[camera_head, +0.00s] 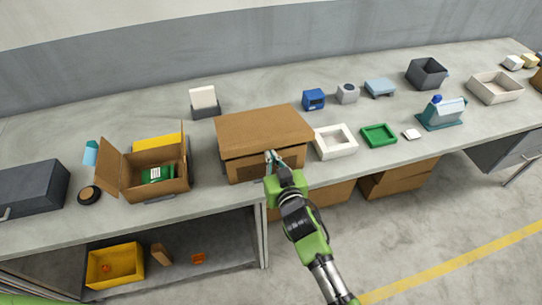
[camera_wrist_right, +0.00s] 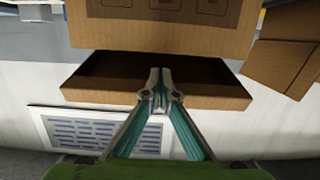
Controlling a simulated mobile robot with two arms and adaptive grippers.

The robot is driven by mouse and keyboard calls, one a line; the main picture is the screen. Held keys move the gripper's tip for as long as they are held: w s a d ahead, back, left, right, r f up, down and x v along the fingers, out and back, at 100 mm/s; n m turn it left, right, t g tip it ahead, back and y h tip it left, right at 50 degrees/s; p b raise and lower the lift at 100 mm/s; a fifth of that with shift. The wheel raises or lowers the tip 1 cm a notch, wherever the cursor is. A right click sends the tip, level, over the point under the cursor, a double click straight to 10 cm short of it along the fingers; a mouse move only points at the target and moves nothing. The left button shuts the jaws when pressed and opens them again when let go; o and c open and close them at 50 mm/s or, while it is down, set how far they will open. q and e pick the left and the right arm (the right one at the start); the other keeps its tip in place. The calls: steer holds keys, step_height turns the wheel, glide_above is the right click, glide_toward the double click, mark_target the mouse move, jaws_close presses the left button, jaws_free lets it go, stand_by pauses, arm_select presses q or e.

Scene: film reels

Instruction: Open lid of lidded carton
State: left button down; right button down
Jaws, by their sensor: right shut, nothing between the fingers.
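The lidded carton (camera_head: 240,171) stands near the front edge of the workbench, in the middle of the head view. Its broad brown lid (camera_head: 262,126) lies over the top. In the right wrist view, the carton's printed wall (camera_wrist_right: 150,25) is at the top and the lid's rim (camera_wrist_right: 95,96) is below it, with a dark gap between them. My right gripper (camera_head: 271,157) is at the carton's front by the lid's rim. Its fingertips (camera_wrist_right: 160,75) are together and empty, overlapping the rim and the gap. I cannot tell whether they touch the lid. My left gripper is out of view.
An open carton (camera_head: 158,186) with green contents stands to the left. A white tray (camera_head: 335,141) and a green tray (camera_head: 379,135) stand close on the right. A small holder (camera_head: 205,102) is behind. Bare bench (camera_head: 260,88) lies behind the lidded carton.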

mark_target(267, 138)
steer(key=shift+w, duration=0.1)
steer(key=shift+w+a+r+p, duration=0.15)
steer(key=shift+w+r+p, duration=0.35)
steer(key=shift+r, duration=0.3)
steer(key=shift+w+a+r+p, duration=0.2)
steer(key=shift+w+r+p, duration=0.3)
steer(key=shift+r, duration=0.25)
steer(key=shift+w+a+r+p, duration=0.15)
steer(key=shift+w+r+p, duration=0.35)
steer(key=shift+r, duration=0.3)
steer(key=shift+w+a+r+p, duration=0.15)
steer(key=shift+w+a+r, duration=0.05)
steer(key=shift+w+r, duration=0.25)
steer(key=shift+w+a+r+p, duration=0.15)
steer(key=shift+w+r, duration=0.3)
steer(key=shift+w+a+r, duration=0.2)
steer(key=shift+w+r, duration=0.25)
steer(key=shift+w, duration=0.15)
steer(key=shift+w+a+r, duration=0.15)
steer(key=shift+w+r, duration=0.25)
steer(key=shift+w, duration=0.15)
